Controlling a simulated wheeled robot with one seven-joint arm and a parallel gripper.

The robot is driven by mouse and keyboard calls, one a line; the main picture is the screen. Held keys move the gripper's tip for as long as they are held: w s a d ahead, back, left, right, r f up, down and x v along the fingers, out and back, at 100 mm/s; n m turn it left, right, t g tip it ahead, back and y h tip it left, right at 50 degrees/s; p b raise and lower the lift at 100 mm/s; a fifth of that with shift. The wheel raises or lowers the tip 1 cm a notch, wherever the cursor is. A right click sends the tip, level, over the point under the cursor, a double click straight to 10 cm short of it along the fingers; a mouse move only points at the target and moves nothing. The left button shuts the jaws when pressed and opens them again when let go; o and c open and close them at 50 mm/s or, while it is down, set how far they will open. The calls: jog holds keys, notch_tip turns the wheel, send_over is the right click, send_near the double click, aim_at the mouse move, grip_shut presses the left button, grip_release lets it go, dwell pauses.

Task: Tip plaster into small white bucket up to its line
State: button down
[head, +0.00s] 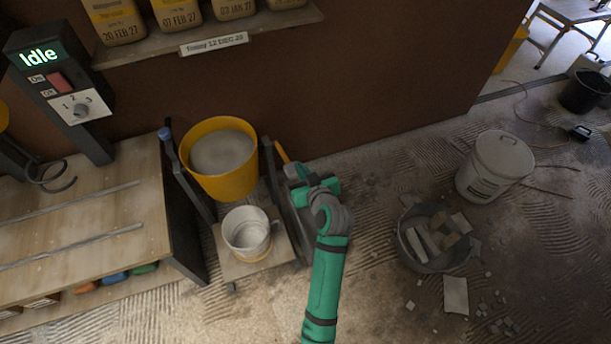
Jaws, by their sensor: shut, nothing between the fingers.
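A large yellow tub (215,187) of grey plaster (222,152) sits upright between the dark side arms of a stand. The small white bucket (247,245) stands upright on a wooden board (232,268) below and in front of the tub. Its inside looks pale; I cannot make out a fill line or plaster in it. My gripper (294,170), at the end of my green arm, is shut and empty. It is at the stand's right side, close to a yellow bar (282,152); whether they touch is unclear. The fingertips are hard to see.
A workbench (75,235) is at left, with a control box (60,80) reading "Idle". A shelf (215,35) of dated bags is above. At right are a lidded white bucket (495,165) and a rubble-filled grey tub (412,260), with debris around.

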jog(key=shift+w+a+f, duration=0.15)
jog(key=shift+w+f, duration=0.15)
jog(key=shift+f, duration=0.55)
jog(key=shift+w+a+f, duration=0.1)
jog(key=shift+w+f, duration=0.25)
jog(key=shift+f, duration=0.55)
jog(key=shift+w+a+f, duration=0.15)
jog(key=shift+w+f, duration=0.15)
jog(key=shift+f, duration=0.55)
jog(key=shift+f, duration=0.1)
